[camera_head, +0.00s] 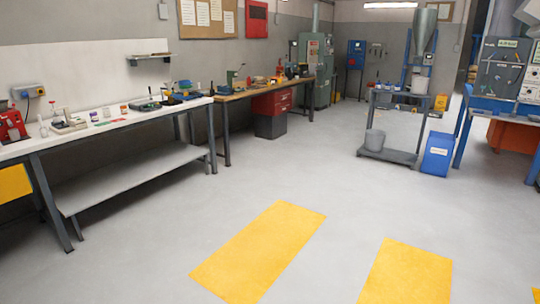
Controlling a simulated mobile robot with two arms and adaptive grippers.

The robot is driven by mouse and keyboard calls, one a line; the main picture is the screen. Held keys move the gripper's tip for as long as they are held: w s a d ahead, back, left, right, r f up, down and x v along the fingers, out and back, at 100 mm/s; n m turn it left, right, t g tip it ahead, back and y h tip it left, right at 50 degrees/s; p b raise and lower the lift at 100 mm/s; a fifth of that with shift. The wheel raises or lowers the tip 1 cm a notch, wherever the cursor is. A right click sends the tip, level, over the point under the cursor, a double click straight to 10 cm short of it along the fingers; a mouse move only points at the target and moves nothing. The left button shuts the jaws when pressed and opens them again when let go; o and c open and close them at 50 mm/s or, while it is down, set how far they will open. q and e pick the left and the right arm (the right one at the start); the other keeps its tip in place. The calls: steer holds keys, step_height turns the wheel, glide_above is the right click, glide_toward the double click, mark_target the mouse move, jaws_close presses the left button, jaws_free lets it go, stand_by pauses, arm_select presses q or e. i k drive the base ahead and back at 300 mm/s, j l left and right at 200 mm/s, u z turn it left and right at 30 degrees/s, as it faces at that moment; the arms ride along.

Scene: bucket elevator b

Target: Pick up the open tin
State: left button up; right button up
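I cannot make out the open tin for certain at this distance. Several small items stand on the white-topped bench (98,129) at the left, including a small purple-and-white container (94,116) and a small green one (106,112). They are too small to tell whether any is an open tin. A wooden-topped bench (245,91) further back also holds small items. Neither of my grippers shows in the head view.
A red drawer unit (271,105) is under the wooden bench. The floor with yellow stripes (258,252) is clear.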

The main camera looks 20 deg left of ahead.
mark_target(106, 112)
steer(key=i+j+u, duration=0.55)
steer(key=i+u, duration=0.2)
steer(key=i, duration=0.15)
steer(key=i+u, duration=0.35)
steer(key=i, duration=1.35)
steer(key=i+u, duration=0.1)
steer(key=i, duration=1.15)
steer(key=i+l+u, duration=0.15)
steer(key=i+u, duration=0.25)
steer(key=i, duration=0.2)
steer(key=i+l+u, duration=0.4)
steer(key=i, duration=0.15)
steer(key=i+l+u, duration=0.4)
steer(key=i+l, duration=0.1)
steer(key=i, duration=0.05)
